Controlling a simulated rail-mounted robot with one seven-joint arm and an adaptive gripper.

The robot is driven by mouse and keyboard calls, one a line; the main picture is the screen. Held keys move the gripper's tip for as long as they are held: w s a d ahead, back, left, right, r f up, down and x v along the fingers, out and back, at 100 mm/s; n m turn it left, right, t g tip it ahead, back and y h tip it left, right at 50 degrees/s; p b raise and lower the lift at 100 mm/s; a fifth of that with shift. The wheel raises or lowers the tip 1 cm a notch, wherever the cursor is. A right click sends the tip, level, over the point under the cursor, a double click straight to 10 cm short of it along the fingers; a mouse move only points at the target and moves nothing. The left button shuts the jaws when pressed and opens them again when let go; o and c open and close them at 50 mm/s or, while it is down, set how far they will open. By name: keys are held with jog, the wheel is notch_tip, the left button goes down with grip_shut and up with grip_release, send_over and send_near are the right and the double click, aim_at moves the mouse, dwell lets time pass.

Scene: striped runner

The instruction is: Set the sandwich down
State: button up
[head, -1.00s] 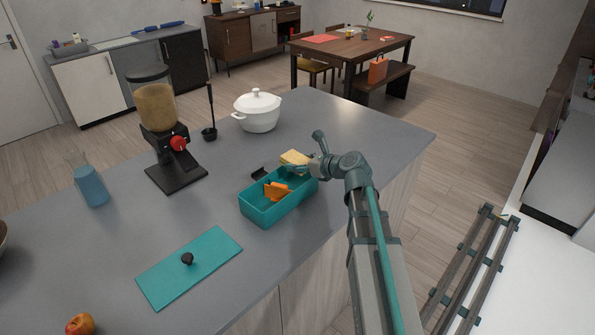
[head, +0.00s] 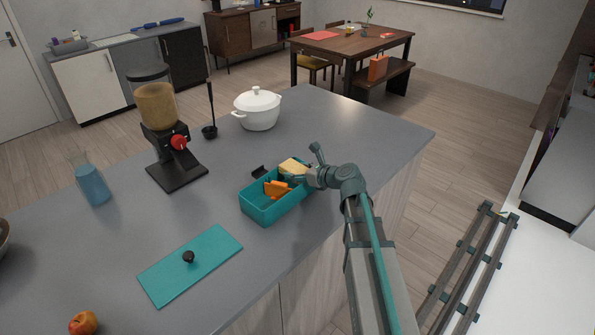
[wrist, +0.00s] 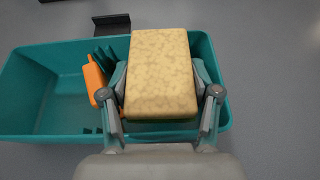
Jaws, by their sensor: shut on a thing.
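The sandwich (wrist: 161,75) is a pale yellow speckled block in the wrist view, held between the two fingers of my gripper (wrist: 162,100). In the head view the sandwich (head: 292,166) shows at the far right end of a teal box (head: 262,214). My gripper (head: 297,176) is shut on it. In the wrist view the sandwich overlaps the right part of the teal box (wrist: 30,123). I cannot tell whether its underside touches the box floor. An orange piece (wrist: 97,83) lies inside the box, left of the sandwich.
A teal lid (head: 212,268) with a black knob lies on the grey counter. A small black item (wrist: 111,22) lies just behind the box.

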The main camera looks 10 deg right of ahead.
jog(key=shift+f, duration=0.3)
jog(key=o, duration=1.2)
jog(key=shift+r, duration=0.1)
jog(key=shift+r, duration=0.25)
jog(key=v, duration=0.4)
jog(key=b+v, duration=0.1)
jog(key=v, duration=0.7)
jog(key=shift+a+r+b, duration=0.1)
jog(key=shift+r+b, duration=0.25)
jog(key=shift+r, duration=0.05)
